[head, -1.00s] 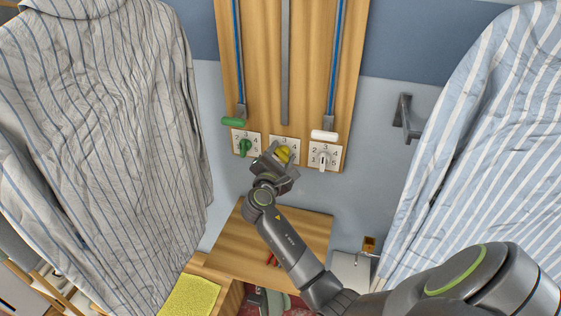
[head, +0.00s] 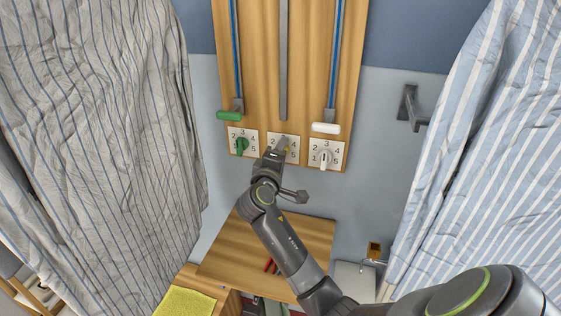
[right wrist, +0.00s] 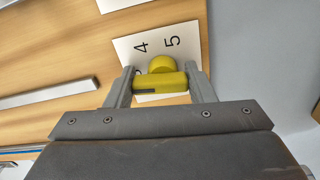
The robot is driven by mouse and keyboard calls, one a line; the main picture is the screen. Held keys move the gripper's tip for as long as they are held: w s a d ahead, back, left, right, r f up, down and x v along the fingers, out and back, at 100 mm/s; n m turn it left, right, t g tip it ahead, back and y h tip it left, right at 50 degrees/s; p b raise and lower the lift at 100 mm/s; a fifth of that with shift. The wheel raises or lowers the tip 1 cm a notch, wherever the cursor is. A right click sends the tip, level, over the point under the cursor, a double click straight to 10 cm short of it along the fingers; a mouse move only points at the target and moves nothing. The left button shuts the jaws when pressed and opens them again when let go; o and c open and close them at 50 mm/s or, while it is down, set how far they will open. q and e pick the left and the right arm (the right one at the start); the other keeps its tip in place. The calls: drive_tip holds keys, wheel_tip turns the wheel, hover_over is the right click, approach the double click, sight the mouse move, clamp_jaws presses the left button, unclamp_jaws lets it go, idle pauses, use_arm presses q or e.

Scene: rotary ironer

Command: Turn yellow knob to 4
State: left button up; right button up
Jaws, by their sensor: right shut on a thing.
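The yellow knob (right wrist: 160,82) sits on a white dial plate (right wrist: 188,38) in the right wrist view, with the numbers 4 and 5 showing beside it. My right gripper (head: 281,148) is shut on the knob, one finger at each end of its bar. A dark mark shows on the bar's left part in the wrist view. In the head view the gripper covers most of the knob and the left part of its plate (head: 293,157), so I cannot tell which number it points to. My left gripper is not in view.
A green knob (head: 241,145) on its dial is to the left and a white knob (head: 325,157) on its dial to the right, both close by. Green (head: 229,116) and white (head: 326,127) slider handles sit above. Striped shirts hang at both sides. A wooden shelf (head: 300,238) is below.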

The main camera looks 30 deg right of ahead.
drive_tip(key=m+b, duration=0.4)
drive_tip(key=m, duration=0.1)
drive_tip(key=shift+f+m, duration=0.15)
drive_tip(key=shift+m, duration=0.15)
drive_tip(key=shift+m+b, duration=0.75)
drive_tip(key=shift+m, duration=0.45)
drive_tip(key=shift+m+b, duration=0.65)
drive_tip(key=shift+m, duration=0.45)
drive_tip(key=shift+r, duration=0.2)
drive_tip(key=o, duration=1)
drive_tip(key=shift+d+f, duration=0.1)
drive_tip(key=shift+f, duration=0.05)
drive_tip(key=shift+f, duration=0.1)
